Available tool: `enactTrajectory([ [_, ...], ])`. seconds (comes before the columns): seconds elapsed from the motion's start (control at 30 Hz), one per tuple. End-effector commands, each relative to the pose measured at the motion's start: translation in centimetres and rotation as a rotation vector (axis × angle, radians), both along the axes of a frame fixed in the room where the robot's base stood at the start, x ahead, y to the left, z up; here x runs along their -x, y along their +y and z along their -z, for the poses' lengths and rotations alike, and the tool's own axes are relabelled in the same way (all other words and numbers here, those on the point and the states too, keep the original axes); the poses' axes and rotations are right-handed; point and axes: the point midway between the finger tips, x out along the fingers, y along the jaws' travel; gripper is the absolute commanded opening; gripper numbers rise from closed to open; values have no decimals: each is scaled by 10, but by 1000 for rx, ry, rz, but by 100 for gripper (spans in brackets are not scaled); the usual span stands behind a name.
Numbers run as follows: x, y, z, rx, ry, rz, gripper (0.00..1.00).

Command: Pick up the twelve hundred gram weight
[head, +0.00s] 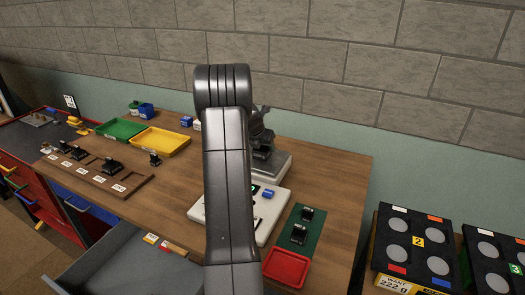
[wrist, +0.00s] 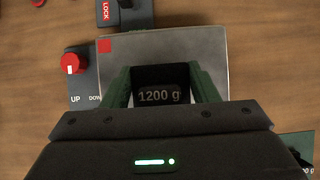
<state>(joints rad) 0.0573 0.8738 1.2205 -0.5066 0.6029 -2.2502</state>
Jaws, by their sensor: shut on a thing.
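The twelve hundred gram weight (wrist: 160,97) is a dark block marked "1200 g" in the wrist view. It is over a grey metal plate (wrist: 205,62), which also shows in the head view (head: 283,168). My gripper (wrist: 161,82) has a green-lined finger on each side of the weight and is shut on it. Whether the weight touches the plate or is lifted cannot be told. In the head view my arm hides part of the plate and much of the table behind it.
A white scale (head: 265,222), a green mat (head: 305,223) with dark weights and a red tray (head: 287,267) are nearer. Green (head: 120,128) and yellow (head: 160,142) trays stand left.

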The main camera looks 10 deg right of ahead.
Motion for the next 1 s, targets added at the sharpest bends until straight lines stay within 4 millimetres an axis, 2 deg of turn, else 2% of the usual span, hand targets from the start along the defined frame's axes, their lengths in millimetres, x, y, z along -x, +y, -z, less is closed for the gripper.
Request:
enactTrajectory([
  [0.17,-2,0,-11,1,-8,-1,0],
  [0.5,-2,0,-67,1,-10,0,0],
  [0.7,-1,0,-93,2,-8,-1,0],
  [1.0,17,-5,-100,2,-8,1,0],
])
